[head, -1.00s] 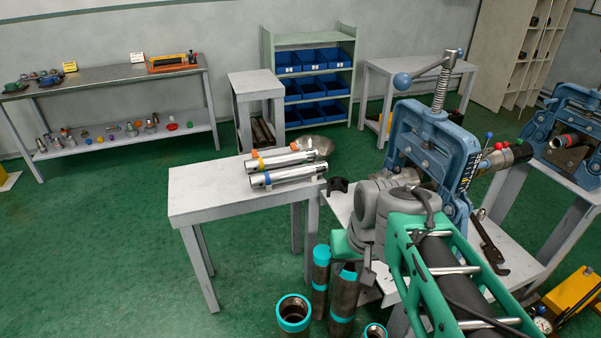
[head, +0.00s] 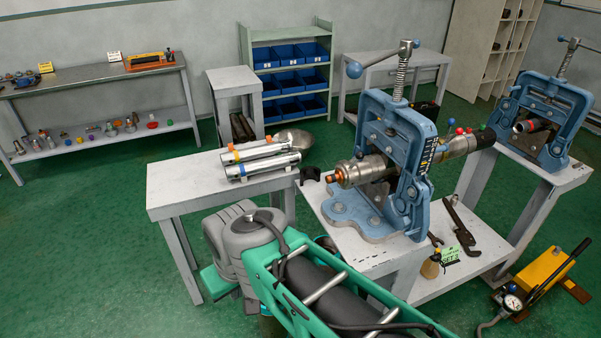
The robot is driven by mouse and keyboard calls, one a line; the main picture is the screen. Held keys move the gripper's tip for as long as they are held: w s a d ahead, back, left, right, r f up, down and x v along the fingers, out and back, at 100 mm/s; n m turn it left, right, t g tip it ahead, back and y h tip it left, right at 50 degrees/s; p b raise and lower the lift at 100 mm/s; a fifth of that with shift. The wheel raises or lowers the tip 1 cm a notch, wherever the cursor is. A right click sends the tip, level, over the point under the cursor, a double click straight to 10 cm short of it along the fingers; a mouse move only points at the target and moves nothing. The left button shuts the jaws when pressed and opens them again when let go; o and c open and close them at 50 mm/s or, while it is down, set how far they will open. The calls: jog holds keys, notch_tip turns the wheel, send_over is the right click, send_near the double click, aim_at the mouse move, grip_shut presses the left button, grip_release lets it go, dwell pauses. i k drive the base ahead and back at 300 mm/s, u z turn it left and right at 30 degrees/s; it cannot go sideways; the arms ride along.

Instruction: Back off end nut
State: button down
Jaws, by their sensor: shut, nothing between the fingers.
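A metal cylindrical tool (head: 365,170) lies level through the blue pipe vise (head: 400,130). Its left end sticks out of the frame, with a wider metal collar and a copper-coloured tip (head: 332,178). I cannot tell which of these end parts is the end nut. The tool's other end comes out right of the vise, by small red, blue and green knobs. My arm, green frame and grey joints, is in the lower middle, left of and in front of the vise, apart from the tool. My gripper is not visible; the arm's grey joints may hide it.
A grey table (head: 165,203) left of the vise carries two shiny cylinders (head: 262,158). A second blue vise (head: 545,110) stands at right. A wrench (head: 460,228) and green tag (head: 466,238) are on the lower shelf. A yellow hand pump (head: 552,275) with gauge sits on the floor.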

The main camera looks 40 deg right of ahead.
aim_at(348, 167)
jog(key=u, duration=1.8)
jog(key=k, duration=0.4)
jog(key=z, duration=1.3)
